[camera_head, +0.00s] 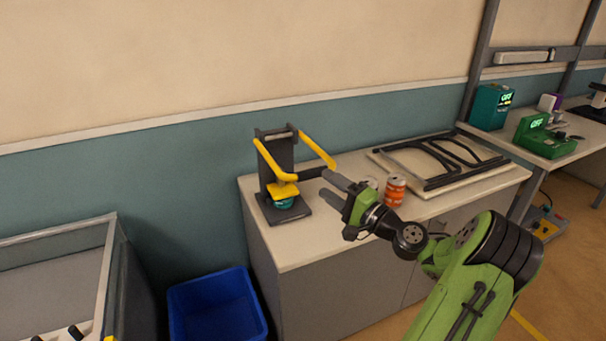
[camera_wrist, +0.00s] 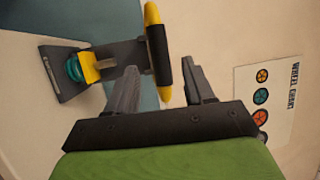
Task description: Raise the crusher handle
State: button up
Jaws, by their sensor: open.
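The can crusher (camera_head: 279,160) stands upright at the left end of the counter, with a dark back plate and base. Its yellow U-shaped handle (camera_head: 318,151) slopes down and forward from the top pivots, with a dark grip bar across its low end. A teal can (camera_head: 284,203) sits under the yellow press block (camera_head: 284,190). My gripper (camera_head: 325,183) is open at the right end of the grip bar. In the wrist view, the bar (camera_wrist: 158,60) lies between the open fingers (camera_wrist: 160,66); whether they touch it I cannot tell. The teal can (camera_wrist: 75,68) also shows there.
An orange-and-white can (camera_head: 395,190) stands on the counter (camera_head: 345,235) near my arm, with another can partly hidden beside it. A folded black frame (camera_head: 440,160) lies behind on the right. A blue bin (camera_head: 215,305) stands on the floor at left.

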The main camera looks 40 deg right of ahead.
aim_at(315, 177)
jog(key=w, duration=0.2)
jog(key=w+r, duration=0.1)
jog(key=w, duration=0.2)
jog(key=w+a, duration=0.1)
jog(key=w, duration=0.2)
jog(key=shift+r+b, duration=0.2)
jog(key=shift+b, duration=0.1)
jog(key=shift+s, duration=0.1)
grip_shut()
